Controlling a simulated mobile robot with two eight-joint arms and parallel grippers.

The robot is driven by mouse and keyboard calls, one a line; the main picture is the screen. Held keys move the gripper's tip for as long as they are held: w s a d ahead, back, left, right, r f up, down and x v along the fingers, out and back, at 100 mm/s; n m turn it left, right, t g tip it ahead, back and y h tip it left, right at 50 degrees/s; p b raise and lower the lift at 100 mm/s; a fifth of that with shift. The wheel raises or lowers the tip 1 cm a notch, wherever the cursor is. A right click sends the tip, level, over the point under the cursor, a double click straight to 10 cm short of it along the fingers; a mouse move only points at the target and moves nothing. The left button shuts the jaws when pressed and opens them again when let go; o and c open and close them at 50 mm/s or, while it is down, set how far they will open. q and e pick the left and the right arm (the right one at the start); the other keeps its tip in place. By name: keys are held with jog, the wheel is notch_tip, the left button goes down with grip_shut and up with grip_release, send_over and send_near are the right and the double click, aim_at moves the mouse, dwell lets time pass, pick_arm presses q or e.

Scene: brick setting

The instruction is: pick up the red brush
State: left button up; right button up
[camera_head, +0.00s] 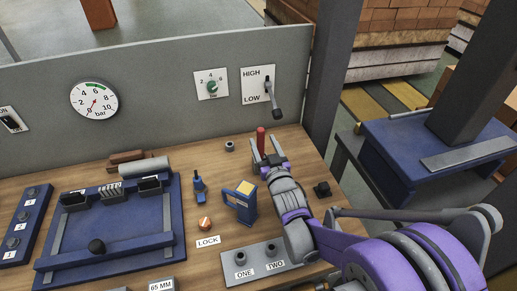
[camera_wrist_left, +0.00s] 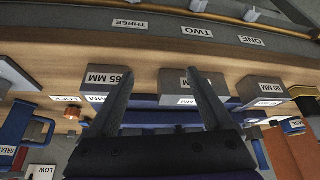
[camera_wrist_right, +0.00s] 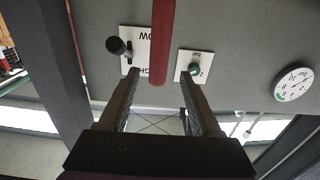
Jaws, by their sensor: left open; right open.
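The red brush (camera_head: 261,141) shows in the head view as an upright red handle at the back right of the bench, in front of the grey panel. In the right wrist view the red handle (camera_wrist_right: 162,40) comes down from the top edge, its end between the fingertips. My right gripper (camera_head: 264,150) is open at the handle, with one finger on either side; I cannot tell whether they touch it. The brush's lower part is hidden. My left gripper (camera_wrist_left: 160,82) is open and empty in its wrist view, facing labelled grey blocks; it is outside the head view.
The panel (camera_head: 150,70) stands close behind, with a lever (camera_head: 272,100) at right. A blue and yellow tool (camera_head: 241,202), a blue fixture (camera_head: 110,235) and a two-hole plate (camera_head: 256,261) lie nearby. A dark post (camera_head: 327,70) rises at the right.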

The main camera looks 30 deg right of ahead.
aim_at(258, 128)
jog(key=p+x, duration=0.1)
jog(key=x, duration=0.6)
jog(key=shift+w+d, duration=0.15)
jog(key=shift+w, duration=0.1)
jog(key=shift+s, duration=0.1)
jog(key=shift+c, duration=0.6)
grip_shut()
